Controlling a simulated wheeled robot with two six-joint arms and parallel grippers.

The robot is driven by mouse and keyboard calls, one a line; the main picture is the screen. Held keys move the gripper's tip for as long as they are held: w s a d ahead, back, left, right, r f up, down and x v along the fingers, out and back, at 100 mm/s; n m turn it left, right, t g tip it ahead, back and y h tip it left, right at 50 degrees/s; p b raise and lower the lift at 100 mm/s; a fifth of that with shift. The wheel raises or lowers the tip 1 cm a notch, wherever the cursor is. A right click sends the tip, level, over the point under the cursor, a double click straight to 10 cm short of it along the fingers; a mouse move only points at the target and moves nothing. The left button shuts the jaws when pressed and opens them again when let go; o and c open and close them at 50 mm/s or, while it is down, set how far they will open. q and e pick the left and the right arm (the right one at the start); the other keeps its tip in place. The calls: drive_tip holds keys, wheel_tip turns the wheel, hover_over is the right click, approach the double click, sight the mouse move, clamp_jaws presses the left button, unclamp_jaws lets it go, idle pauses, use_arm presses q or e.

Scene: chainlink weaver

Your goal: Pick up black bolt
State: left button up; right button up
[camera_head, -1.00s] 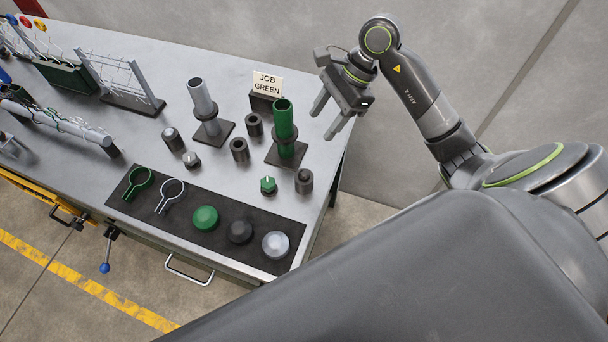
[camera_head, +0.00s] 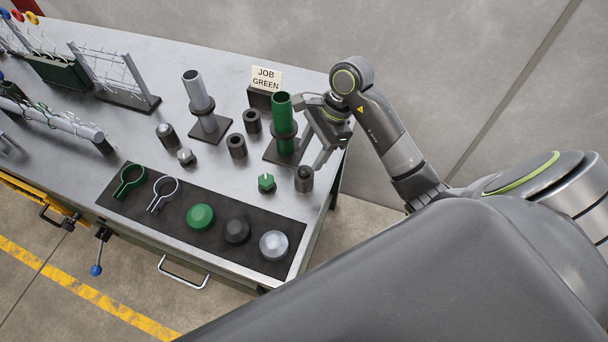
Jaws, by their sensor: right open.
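The black bolt (camera_head: 304,180), a short dark cylinder with a rounded top, stands upright near the right edge of the grey workbench (camera_head: 225,80). My right gripper (camera_head: 309,160) is open and points down just above and behind the bolt. One fingertip appears close to the bolt's top right; I cannot tell whether it touches. The other finger is partly hidden against the green post. Nothing is visible between the fingers. My left gripper is not in view.
A green post (camera_head: 283,125) on a dark base stands close left of the gripper. A green nut (camera_head: 266,183) lies left of the bolt. Dark rings (camera_head: 237,147) and a grey post (camera_head: 199,95) stand farther left. A dark mat (camera_head: 260,212) holds round caps in front.

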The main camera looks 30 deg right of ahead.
sight(304, 170)
drive_tip(key=b+x, duration=0.2)
drive_tip(key=x, duration=0.1)
drive_tip(key=b+x, duration=0.1)
drive_tip(key=x, duration=0.1)
drive_tip(key=shift+d+f+b, duration=0.2)
drive_tip(key=shift+d+b, duration=0.05)
drive_tip(key=shift+b, duration=0.1)
drive_tip(key=shift+c, duration=0.3)
drive_tip(key=c, duration=1)
drive_tip(key=shift+c, duration=0.2)
drive_tip(key=shift+r, duration=0.15)
